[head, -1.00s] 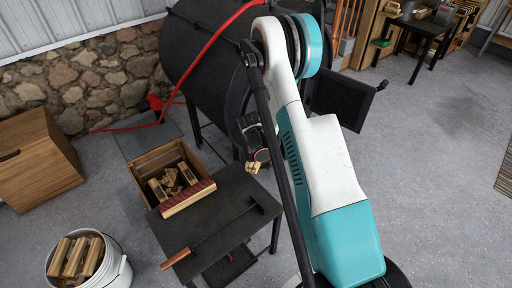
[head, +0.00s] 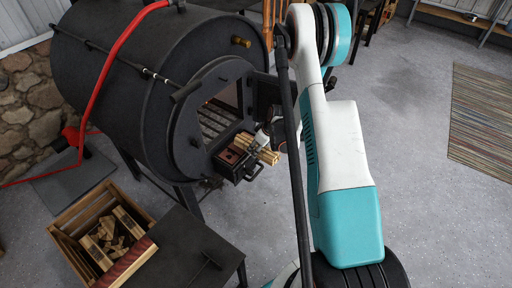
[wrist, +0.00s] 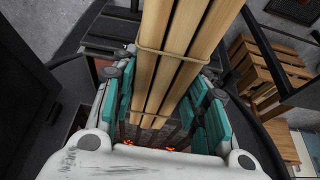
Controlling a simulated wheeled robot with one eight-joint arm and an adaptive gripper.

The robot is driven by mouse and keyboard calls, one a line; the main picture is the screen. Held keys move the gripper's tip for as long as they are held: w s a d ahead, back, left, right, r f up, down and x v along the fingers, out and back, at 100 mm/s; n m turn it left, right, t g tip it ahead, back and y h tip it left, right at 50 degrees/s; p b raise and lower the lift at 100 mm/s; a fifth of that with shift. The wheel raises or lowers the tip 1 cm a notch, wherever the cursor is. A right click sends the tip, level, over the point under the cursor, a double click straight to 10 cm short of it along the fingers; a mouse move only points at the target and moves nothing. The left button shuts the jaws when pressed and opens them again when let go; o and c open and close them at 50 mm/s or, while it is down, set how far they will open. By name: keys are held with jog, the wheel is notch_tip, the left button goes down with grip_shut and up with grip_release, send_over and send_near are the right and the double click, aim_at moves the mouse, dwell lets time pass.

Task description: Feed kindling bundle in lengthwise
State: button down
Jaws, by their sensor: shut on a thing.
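My gripper (head: 272,138) is shut on a kindling bundle (head: 266,156), which juts out just in front of the stove's open mouth. The wrist view shows the pale, straight sticks (wrist: 178,45) tied with twine, between the teal finger pads (wrist: 165,105). Small orange glows show beyond the bundle's lower end. The black barrel woodstove (head: 130,65) lies on its side on legs. Its round front has a square opening (head: 225,105) with a grate inside.
A dark box-like part with a reddish inside (head: 233,160) sticks out below the opening, close to the bundle. A wooden crate (head: 65,245) of wood pieces and a dark table (head: 195,250) stand at lower left. A striped rug (head: 480,115) lies right on clear floor.

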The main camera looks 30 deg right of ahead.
jog(key=shift+w+d, duration=0.15)
jog(key=shift+d, duration=0.25)
jog(key=w+a, duration=0.2)
jog(key=w, duration=0.4)
jog(key=w+a, duration=0.3)
jog(key=w, duration=0.4)
jog(key=w+a, duration=0.3)
jog(key=w, duration=0.4)
jog(key=shift+a, duration=0.1)
dwell(0.5)
jog(key=shift+f, duration=0.55)
jog(key=c, duration=0.9)
grip_release()
jog(key=shift+o, duration=0.2)
